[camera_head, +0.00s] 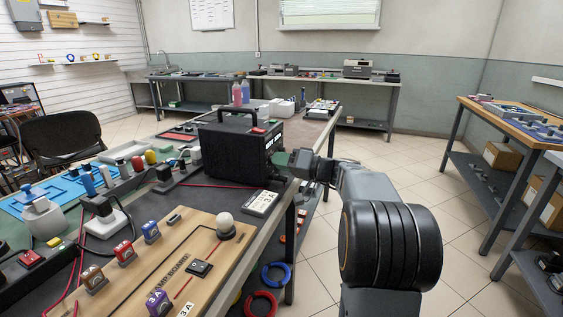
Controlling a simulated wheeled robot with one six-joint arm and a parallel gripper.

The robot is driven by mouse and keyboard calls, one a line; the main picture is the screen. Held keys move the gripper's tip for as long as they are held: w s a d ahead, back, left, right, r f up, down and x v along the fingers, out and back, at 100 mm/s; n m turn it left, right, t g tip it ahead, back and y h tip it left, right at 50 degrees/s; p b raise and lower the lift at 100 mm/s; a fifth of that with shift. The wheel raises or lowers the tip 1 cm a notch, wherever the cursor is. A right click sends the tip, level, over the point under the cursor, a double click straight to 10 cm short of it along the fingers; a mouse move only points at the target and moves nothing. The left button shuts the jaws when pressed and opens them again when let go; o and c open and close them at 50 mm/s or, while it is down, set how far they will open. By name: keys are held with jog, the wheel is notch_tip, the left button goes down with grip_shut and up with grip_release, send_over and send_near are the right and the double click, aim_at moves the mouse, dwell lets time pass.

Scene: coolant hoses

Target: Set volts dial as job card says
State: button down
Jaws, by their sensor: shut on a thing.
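The black power supply box (238,150) stands on the bench, with a carry handle and a red patch on top. Its control face is turned to the right and seen at a steep slant. My gripper (298,165) reaches in from the right, is at that face and is shut, apparently on the volts dial. The dial, its scale and the fingertips are too small or hidden to read a setting. A white card (261,203), probably the job card, lies at the bench edge in front of the box; its large print is too small to read surely.
A wooden lamp board (205,237) with a white bulb (225,221) and colored blocks fills the near bench. Red wires run across the bench. Blue (276,274) and red hose rings hang below its edge. The tiled floor at right is clear.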

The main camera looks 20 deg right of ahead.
jog(key=m+p, duration=0.1)
jog(key=m, duration=0.3)
jog(key=shift+r, duration=0.15)
jog(key=shift+m+p, duration=0.65)
jog(key=shift+m, duration=0.35)
jog(key=c, duration=1)
grip_release()
jog(key=shift+g, duration=0.3)
jog(key=shift+d, duration=0.1)
jog(key=p+v, duration=0.2)
jog(key=v, duration=1.1)
jog(key=shift+s+d, duration=0.15)
jog(key=shift+s, duration=0.2)
